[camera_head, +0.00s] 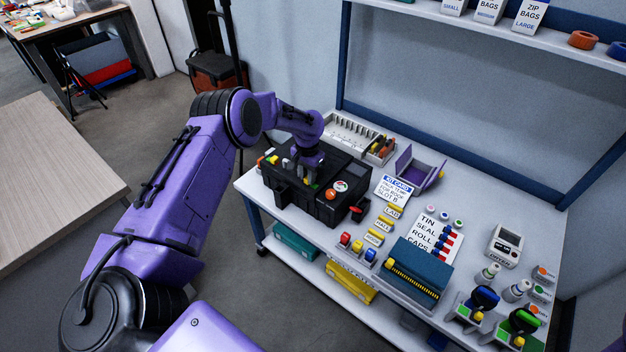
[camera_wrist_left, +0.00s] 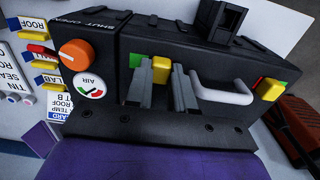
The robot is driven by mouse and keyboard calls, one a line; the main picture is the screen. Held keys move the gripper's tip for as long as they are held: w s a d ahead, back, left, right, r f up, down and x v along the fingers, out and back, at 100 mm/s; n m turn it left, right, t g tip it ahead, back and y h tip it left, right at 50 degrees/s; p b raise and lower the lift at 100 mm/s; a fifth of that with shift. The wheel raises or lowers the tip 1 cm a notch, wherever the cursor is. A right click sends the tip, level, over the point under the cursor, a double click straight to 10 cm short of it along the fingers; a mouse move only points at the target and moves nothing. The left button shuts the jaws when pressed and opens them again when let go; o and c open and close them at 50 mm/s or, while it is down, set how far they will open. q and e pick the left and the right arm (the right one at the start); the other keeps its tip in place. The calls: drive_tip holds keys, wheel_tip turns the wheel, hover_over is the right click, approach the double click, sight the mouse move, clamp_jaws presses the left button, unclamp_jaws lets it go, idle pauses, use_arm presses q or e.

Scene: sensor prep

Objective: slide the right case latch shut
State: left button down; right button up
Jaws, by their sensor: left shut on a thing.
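The black case (camera_head: 330,205) stands at the left end of the white workbench, with an orange knob and an AIR gauge on it. My left gripper (camera_head: 307,172) comes down on the case beside the knob. In the left wrist view its two fingers (camera_wrist_left: 163,85) are shut on the yellow right case latch (camera_wrist_left: 161,66). My right gripper is not in view.
A white slotted tray (camera_head: 352,133) stands behind the case, and a purple open box (camera_head: 418,168) to its right. A label card (camera_head: 394,190), yellow-tabbed tags and colored knobs are close to the case's right side. The orange knob (camera_wrist_left: 76,54) is near my fingers.

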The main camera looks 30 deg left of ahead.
use_arm(q)
drive_tip(key=shift+a, duration=0.15)
drive_tip(key=c, duration=1)
unclamp_jaws()
drive_tip(key=shift+a, duration=0.1)
drive_tip(key=shift+o, duration=0.2)
drive_tip(key=shift+r, duration=0.1)
